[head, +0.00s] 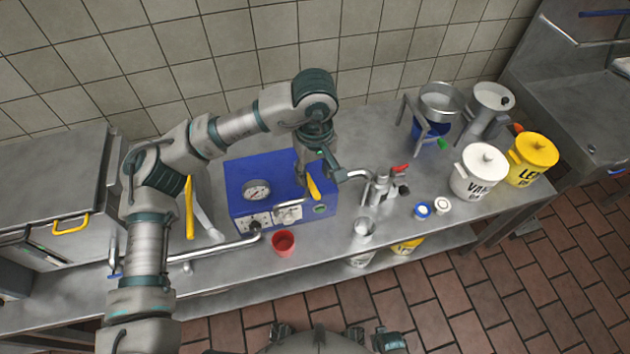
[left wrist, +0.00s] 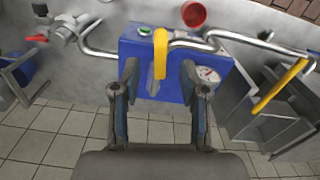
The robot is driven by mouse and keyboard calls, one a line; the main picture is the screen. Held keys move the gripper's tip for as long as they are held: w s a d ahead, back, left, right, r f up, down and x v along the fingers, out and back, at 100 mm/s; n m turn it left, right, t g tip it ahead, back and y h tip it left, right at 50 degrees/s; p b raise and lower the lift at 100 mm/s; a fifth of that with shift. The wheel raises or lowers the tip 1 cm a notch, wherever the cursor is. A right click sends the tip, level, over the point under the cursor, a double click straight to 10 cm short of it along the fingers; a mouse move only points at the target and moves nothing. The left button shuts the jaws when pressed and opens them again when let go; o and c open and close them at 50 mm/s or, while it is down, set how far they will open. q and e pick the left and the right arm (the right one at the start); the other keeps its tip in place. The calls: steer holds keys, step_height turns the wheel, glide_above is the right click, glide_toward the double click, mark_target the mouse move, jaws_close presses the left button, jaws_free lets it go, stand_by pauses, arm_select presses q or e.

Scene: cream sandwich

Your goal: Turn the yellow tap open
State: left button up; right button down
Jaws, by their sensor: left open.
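The yellow tap handle (head: 314,187) stands at the right part of the blue machine (head: 240,172), below my left gripper (head: 317,165). In the left wrist view the yellow tap handle (left wrist: 160,52) shows upright in the picture, in line with the gap between the fingertips of my left gripper (left wrist: 159,78). The gripper is open, one finger on each side of the gap, and holds nothing. I cannot tell whether a finger touches the handle. My right gripper is not in view.
A second yellow lever (head: 190,207) stands left of the machine. A red cup (head: 284,243) sits in front. A metal fitting with a red handle (head: 400,168) stands to the right, near a white pot (head: 479,172) and a yellow pot (head: 533,158). A tiled wall (head: 380,60) closes the back.

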mark_target(315, 191)
arm_select(q)
step_height(315, 191, up, 6)
steer(key=shift+r, duration=0.2)
stand_by(0.5)
